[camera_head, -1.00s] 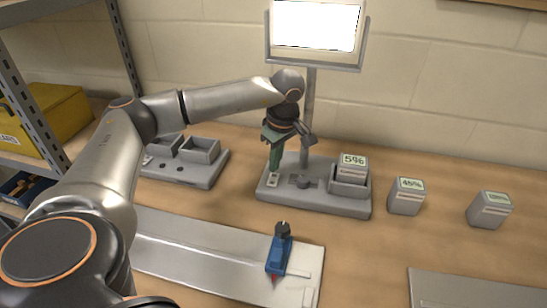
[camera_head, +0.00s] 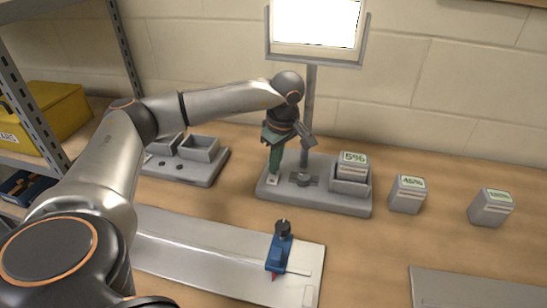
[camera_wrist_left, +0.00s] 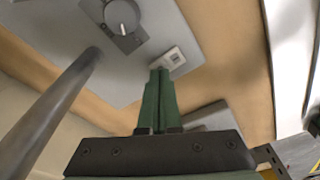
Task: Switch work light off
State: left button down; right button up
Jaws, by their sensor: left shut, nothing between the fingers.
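The work light's panel (camera_head: 317,22) is bright white, on a grey pole (camera_head: 309,115) rising from a grey base (camera_head: 318,204). A small pale switch (camera_head: 272,182) sits at the base's left end; it also shows in the left wrist view (camera_wrist_left: 173,57). A round knob (camera_head: 303,179) is right of it. My left gripper (camera_head: 274,174) is shut and empty, its green fingers pointing down at the switch. In the left wrist view the fingertips (camera_wrist_left: 159,72) are at the switch's near edge; I cannot tell whether they touch. My right gripper is not in view.
A battery marked 5% (camera_head: 352,163) sits in the base's holder. Two more batteries, 45% (camera_head: 407,195) and another (camera_head: 490,208), stand to the right. A two-bin station (camera_head: 200,150) is behind left.

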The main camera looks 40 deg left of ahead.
pick_arm(q)
jog(key=shift+f, duration=0.35)
jog(key=shift+r, duration=0.1)
jog(key=shift+r+p, duration=2.75)
jog(key=shift+r, duration=0.75)
jog(key=shift+f, duration=0.1)
